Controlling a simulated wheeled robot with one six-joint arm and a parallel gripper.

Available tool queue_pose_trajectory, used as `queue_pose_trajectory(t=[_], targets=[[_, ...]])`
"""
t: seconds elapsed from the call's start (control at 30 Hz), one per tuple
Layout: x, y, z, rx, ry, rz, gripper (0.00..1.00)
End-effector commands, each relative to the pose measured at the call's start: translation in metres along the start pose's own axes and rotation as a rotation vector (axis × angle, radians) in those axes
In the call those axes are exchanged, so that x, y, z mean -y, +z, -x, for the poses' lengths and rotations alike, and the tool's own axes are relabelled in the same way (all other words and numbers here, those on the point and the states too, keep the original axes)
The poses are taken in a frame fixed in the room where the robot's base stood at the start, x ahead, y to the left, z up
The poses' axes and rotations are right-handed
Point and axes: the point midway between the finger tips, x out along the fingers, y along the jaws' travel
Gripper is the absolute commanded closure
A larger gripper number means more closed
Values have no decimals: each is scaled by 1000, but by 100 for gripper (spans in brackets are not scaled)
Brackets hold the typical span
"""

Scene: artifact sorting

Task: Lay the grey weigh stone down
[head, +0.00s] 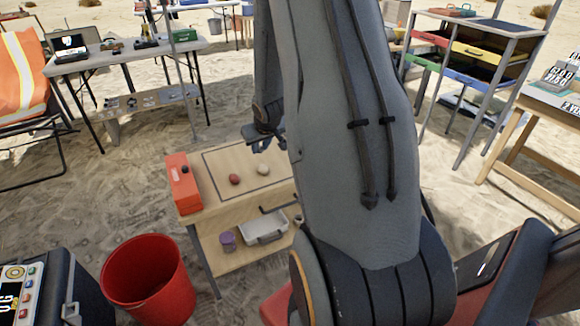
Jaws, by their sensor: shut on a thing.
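My gripper (262,146) hangs above the back of a small wooden table (215,207), partly beside my own arm. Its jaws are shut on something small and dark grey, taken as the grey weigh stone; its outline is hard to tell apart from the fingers. A red ball-like stone (235,180) and a pale stone (263,169) rest apart on the tabletop, inside a dark outlined rectangle. Both are just below the gripper in the picture. My arm hides the right part of the table.
A red box (183,184) stands on the table's left end. The lower shelf holds a white tray (264,227) and a purple jar (228,241). A red bucket (148,283) and a dark case (35,290) stand front left. The tabletop's outlined area has bare room.

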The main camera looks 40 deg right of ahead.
Motion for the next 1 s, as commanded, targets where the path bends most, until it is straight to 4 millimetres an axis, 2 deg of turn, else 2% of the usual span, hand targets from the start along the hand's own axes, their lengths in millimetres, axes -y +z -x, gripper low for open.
queue_pose_trajectory(t=[0.03, 0.1, 0.2, 0.3, 0.47, 0.8, 1.0], targets=[[-32, -1, -5, 1, 23, -22, 100], [-62, -2, -6, 3, 40, -41, 100], [-90, -1, -6, 6, 57, -57, 100], [-107, -1, -6, 7, 67, -67, 100], [-117, 3, -10, 9, 72, -74, 100], [-113, 28, -50, 8, 72, -75, 100], [-112, 35, -61, 9, 71, -73, 100]])
